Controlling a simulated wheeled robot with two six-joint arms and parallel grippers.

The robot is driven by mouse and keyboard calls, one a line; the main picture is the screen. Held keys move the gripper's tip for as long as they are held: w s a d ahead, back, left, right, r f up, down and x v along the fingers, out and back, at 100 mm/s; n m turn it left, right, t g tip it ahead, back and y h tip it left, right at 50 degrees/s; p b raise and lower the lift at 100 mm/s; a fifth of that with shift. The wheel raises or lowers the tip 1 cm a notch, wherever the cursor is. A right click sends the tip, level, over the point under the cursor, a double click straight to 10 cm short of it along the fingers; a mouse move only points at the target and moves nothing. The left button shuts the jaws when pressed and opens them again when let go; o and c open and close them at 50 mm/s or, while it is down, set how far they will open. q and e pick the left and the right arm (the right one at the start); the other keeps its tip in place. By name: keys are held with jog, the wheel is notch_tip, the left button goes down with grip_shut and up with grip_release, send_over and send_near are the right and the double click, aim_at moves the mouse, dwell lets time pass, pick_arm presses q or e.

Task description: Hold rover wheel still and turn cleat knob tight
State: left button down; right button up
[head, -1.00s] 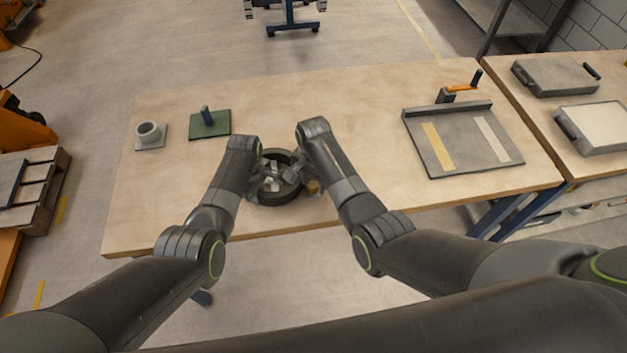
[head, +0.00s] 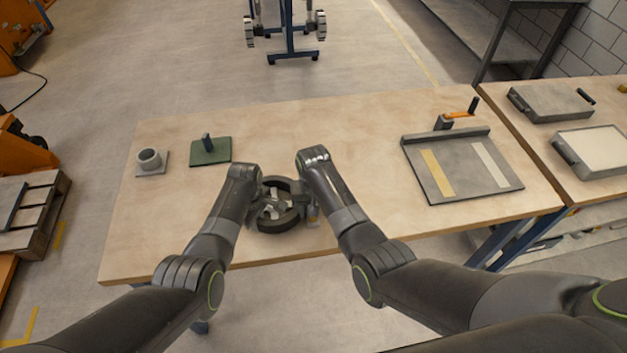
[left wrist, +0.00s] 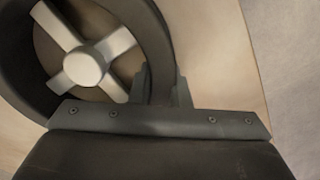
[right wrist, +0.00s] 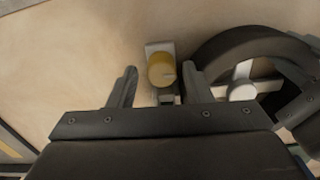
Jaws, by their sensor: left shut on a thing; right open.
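The rover wheel (head: 294,188) is a dark ring with pale spokes and hub, lying flat near the table's front edge. My left gripper (left wrist: 162,88) is shut on the wheel's rim (left wrist: 157,32); the rim's edge enters between its fingers in the left wrist view. The cleat knob (right wrist: 161,70) is a round yellow knob on a small pale metal block (right wrist: 158,46) beside the wheel. My right gripper (right wrist: 159,88) is open, with its fingers on either side of the knob and gaps to both. In the head view my right arm partly hides the knob.
A grey cup-like part (head: 150,160) and a green plate with a dark handle (head: 210,152) stand at the back left. The table between is clear.

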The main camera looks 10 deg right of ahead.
jog(key=n, duration=0.4)
jog(key=shift+a+n, duration=0.15)
jog(key=shift+n, duration=0.25)
jog(key=n, duration=0.3)
jog(key=shift+r+n, duration=0.15)
jog(key=shift+n, duration=0.25)
notch_tip(320, 180, up, 12)
jog(key=shift+c, duration=0.2)
jog(key=shift+c, duration=1.1)
notch_tip(320, 180, down, 13)
jog(key=m, duration=1.1)
jog(key=shift+m, duration=0.3)
